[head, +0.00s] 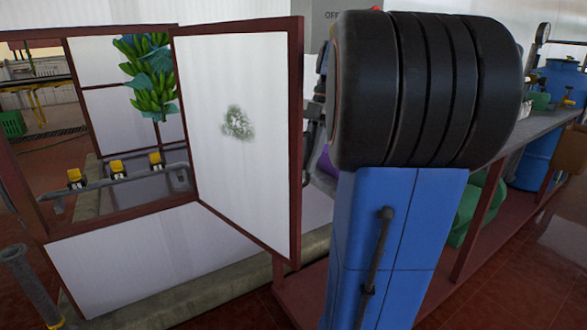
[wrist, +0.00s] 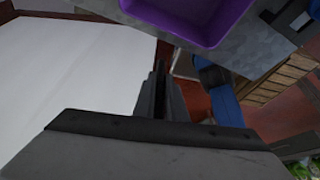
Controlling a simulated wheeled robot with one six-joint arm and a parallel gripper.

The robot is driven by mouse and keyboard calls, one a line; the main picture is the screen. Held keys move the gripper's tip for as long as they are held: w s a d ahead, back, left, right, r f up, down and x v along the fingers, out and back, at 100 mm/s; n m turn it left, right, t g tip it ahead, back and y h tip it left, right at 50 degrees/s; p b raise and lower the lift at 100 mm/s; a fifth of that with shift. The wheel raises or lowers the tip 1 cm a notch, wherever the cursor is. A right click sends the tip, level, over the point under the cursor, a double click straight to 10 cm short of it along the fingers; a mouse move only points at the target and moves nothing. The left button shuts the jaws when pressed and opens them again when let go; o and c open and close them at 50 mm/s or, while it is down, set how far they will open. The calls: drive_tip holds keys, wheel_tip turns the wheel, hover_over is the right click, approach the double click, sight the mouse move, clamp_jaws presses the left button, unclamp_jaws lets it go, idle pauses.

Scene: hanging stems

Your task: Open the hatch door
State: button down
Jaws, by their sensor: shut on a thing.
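The hatch door (head: 240,90) is a white panel in a dark red frame with a grey-green smudge near its middle. It stands swung open at an angle from the hatch opening (head: 110,215), with its free edge towards my arm. In the wrist view the white door panel (wrist: 75,75) fills the left side. My gripper (wrist: 160,85) is shut at the dark red edge of the door; the exact part between the fingers, edge or handle, is hidden. In the head view my arm mostly hides the gripper, just right of the door's free edge.
Green bananas (head: 150,75) hang beyond the opening, above a pipe with yellow fittings (head: 118,167). A purple tray (wrist: 190,15) lies on the grey bench close to the gripper. A blue barrel (head: 535,155) stands at the right. Red floor shows at the lower right.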

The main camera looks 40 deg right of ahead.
drive_tip(key=shift+w+d, duration=0.25)
drive_tip(key=shift+d, duration=0.75)
drive_tip(key=shift+w+d, duration=0.25)
drive_tip(key=shift+d, duration=0.75)
drive_tip(key=shift+d, duration=0.1)
drive_tip(key=c, duration=1.8)
unclamp_jaws()
drive_tip(key=shift+w+d, duration=0.1)
drive_tip(key=v, duration=1.2)
